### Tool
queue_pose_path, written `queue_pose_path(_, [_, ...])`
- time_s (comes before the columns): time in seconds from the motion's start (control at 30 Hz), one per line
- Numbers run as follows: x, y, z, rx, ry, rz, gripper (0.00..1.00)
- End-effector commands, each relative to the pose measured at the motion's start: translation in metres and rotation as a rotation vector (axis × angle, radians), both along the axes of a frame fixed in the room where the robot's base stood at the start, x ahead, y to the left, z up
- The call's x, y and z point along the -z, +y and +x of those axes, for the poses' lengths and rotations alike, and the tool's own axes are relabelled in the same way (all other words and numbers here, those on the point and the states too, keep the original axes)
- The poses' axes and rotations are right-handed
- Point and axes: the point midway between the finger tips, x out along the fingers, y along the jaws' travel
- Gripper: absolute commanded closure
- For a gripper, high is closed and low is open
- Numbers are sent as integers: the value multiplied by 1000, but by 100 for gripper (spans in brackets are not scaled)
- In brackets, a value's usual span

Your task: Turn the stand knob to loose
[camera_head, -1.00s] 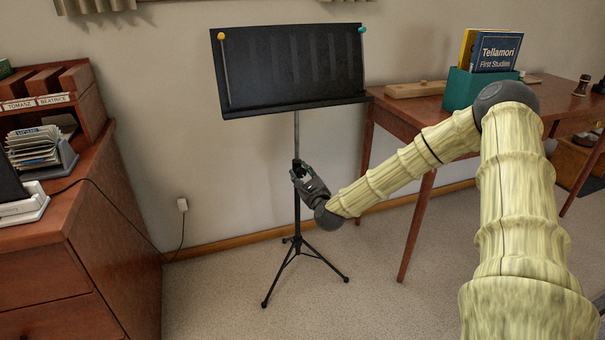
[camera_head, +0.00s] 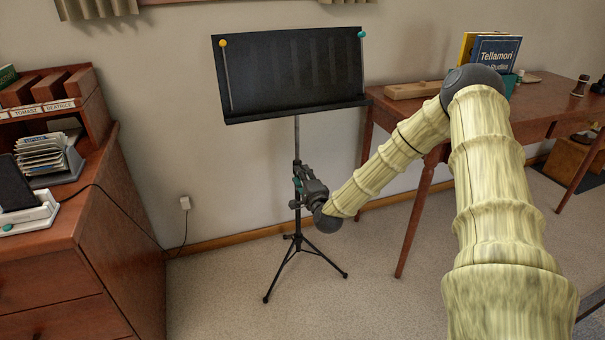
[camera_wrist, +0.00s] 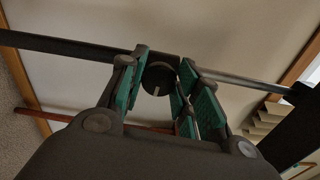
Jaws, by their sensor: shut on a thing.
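The black music stand (camera_head: 290,70) stands upright on its tripod, its desk facing me. Its pole (camera_head: 297,137) runs down to my gripper (camera_head: 298,184), which is at the pole's joint from the right. In the wrist view the dark round stand knob (camera_wrist: 159,78) has a pale line on its face, pointing down in the picture. The green-padded fingers of my gripper (camera_wrist: 161,82) are on either side of the knob, shut on it. The pole crosses behind them. In the head view the knob is hidden by my gripper.
A wooden table (camera_head: 536,106) stands right of the stand, with books (camera_head: 494,55) on it. A wooden cabinet (camera_head: 131,232) stands at the left. A cable runs to a wall socket (camera_head: 185,203). Carpet around the tripod is clear.

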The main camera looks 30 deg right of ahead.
Motion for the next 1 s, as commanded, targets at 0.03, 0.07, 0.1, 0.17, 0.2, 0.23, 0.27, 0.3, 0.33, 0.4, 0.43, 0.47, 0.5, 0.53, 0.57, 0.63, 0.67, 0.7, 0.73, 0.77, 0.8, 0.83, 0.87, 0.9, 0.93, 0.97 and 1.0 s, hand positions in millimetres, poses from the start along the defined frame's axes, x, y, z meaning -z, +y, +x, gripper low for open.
queue_pose_path(0.03, [-1,1,0,-2,14,-42,91])
queue_pose_path(0.07, [-1,1,0,-2,21,-71,91])
queue_pose_path(0.1, [-1,1,0,-2,30,-107,91])
queue_pose_path(0.17, [-1,1,0,-2,42,-163,91])
queue_pose_path(0.2, [-1,1,0,-2,51,-200,91])
queue_pose_path(0.23, [0,1,0,-2,58,-228,91])
queue_pose_path(0.27, [0,1,0,-3,64,-255,91])
queue_pose_path(0.3, [0,1,0,-3,74,-292,91])
queue_pose_path(0.33, [0,1,0,-4,81,-320,91])
queue_pose_path(0.4, [0,2,0,-4,95,-384,91])
queue_pose_path(0.43, [1,1,-1,-4,102,-413,91])
queue_pose_path(0.47, [1,1,-1,-4,109,-441,91])
queue_pose_path(0.5, [1,2,0,-5,117,-477,91])
queue_pose_path(0.53, [1,2,0,-5,125,-504,91])
queue_pose_path(0.57, [1,1,-1,-4,132,-532,91])
queue_pose_path(0.63, [2,1,-1,-5,147,-597,91])
queue_pose_path(0.67, [2,1,-1,-5,154,-624,91])
queue_pose_path(0.7, [2,1,-1,-5,162,-661,91])
queue_pose_path(0.73, [2,1,-1,-5,168,-688,91])
queue_pose_path(0.77, [2,1,-1,-6,175,-714,91])
queue_pose_path(0.8, [2,1,-1,-6,184,-749,91])
queue_pose_path(0.83, [3,1,-1,-5,190,-773,91])
queue_pose_path(0.87, [3,1,-1,-5,196,-797,91])
queue_pose_path(0.9, [3,1,-1,-6,203,-829,91])
queue_pose_path(0.93, [3,1,-1,-6,209,-852,91])
queue_pose_path(0.97, [4,0,-1,-5,214,-874,91])
queue_pose_path(1.0, [4,1,-1,-6,221,-901,91])
